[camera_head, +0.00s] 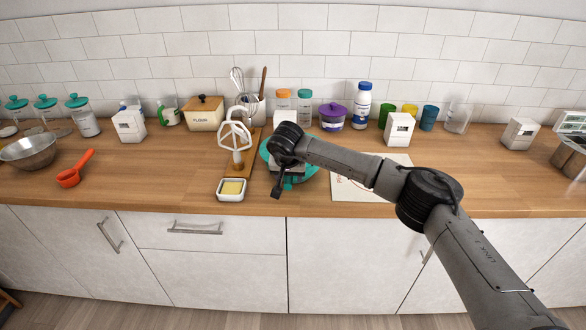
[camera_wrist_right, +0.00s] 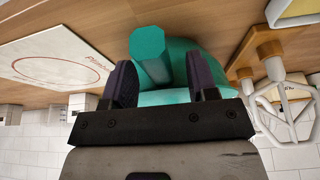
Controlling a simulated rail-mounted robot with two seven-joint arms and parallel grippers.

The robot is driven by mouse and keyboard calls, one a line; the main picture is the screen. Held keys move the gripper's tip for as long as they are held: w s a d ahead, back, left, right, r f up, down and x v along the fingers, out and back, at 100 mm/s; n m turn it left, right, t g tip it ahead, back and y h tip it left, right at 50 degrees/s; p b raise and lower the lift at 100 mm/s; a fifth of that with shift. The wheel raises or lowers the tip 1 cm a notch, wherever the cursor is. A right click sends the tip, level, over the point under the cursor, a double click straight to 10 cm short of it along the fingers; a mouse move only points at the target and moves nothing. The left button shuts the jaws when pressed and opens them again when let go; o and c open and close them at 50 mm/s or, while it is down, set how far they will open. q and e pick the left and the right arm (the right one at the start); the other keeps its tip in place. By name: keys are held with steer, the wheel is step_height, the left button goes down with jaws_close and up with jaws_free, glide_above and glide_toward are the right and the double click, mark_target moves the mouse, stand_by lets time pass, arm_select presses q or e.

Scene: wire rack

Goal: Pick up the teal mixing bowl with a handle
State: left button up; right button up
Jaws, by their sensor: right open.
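The teal mixing bowl (camera_head: 309,171) stands on the wooden counter, largely hidden by my right arm in the head view. In the right wrist view its teal body (camera_wrist_right: 215,58) lies beyond the fingers, and its faceted handle (camera_wrist_right: 149,50) points toward the camera. My right gripper (camera_wrist_right: 160,83) is open, with one dark finger on each side of the handle in the picture. I see gaps on both sides, so the handle is not clamped. In the head view the right gripper (camera_head: 281,189) is at the bowl's front side. My left gripper is not in view.
A white printed sheet (camera_head: 365,189) lies on the right. Jars, cups and a utensil pot line the back wall.

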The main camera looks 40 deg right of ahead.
steer(key=shift+x, duration=0.9)
steer(key=shift+c, duration=0.4)
steer(key=shift+r, duration=0.15)
jaws_close()
